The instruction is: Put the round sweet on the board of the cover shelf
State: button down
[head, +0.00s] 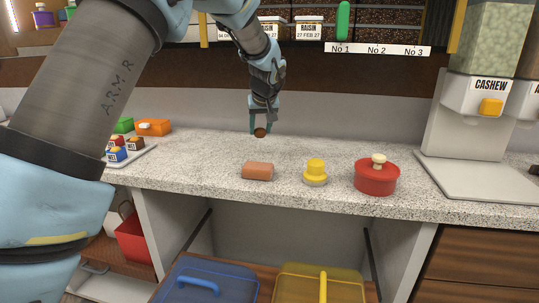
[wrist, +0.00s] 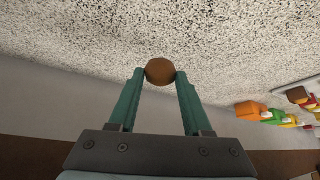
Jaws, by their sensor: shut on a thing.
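The round sweet (head: 260,133) is a small brown ball. My gripper (head: 260,128) is shut on it, one finger on each side, above the back part of the speckled counter. The wrist view also shows the sweet (wrist: 160,71) between the teal fingertips of my gripper (wrist: 160,78). Under the counter is an open shelf space with a wooden board (head: 263,290). A blue cover (head: 225,285) with a handle and a yellow cover (head: 300,285) with a handle are on it. The lower part of the board is cut off by the picture's edge.
On the counter (head: 215,165) stand an orange-brown block (head: 257,171), a yellow knobbed piece (head: 315,172) and a red lidded pot (head: 377,177). A tray (head: 138,158) with small coloured boxes is at left, a cashew dispenser (head: 480,110) at right. A red bin (head: 133,240) is below left.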

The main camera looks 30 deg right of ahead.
notch_tip(320, 180, down, 7)
jog(key=shift+f+p, duration=0.2)
jog(key=shift+p, duration=0.45)
jog(key=shift+f, duration=0.15)
jog(key=shift+c, duration=1.7)
grip_release()
jog(key=b+v, duration=0.2)
jog(key=v, duration=1)
jog(key=shift+b, duration=0.3)
